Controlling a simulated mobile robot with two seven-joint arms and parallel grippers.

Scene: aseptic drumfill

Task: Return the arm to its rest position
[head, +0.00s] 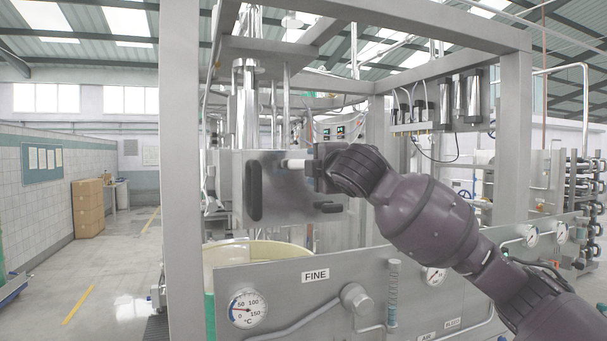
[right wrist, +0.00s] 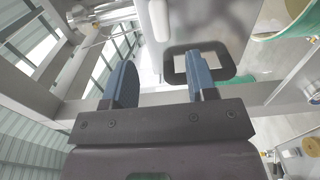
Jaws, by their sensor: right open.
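My right arm comes in from the right in the head view, raised and bent. Its gripper (head: 312,168) is in front of a shiny metal panel (head: 275,185) inside the steel frame. In the right wrist view the gripper (right wrist: 160,82) has its two blue fingers wide apart, with nothing gripped between them. A dark rectangular handle or frame (right wrist: 232,68) shows beyond one finger; I cannot tell whether they touch. My left gripper is in neither view.
The steel frame's upright (head: 180,190) and top beam (head: 450,25) surround the arm. An open pale drum (head: 253,252) stands below the panel. A front panel (head: 330,300) labelled FINE carries a temperature gauge (head: 247,309). The aisle floor (head: 120,275) at left is clear.

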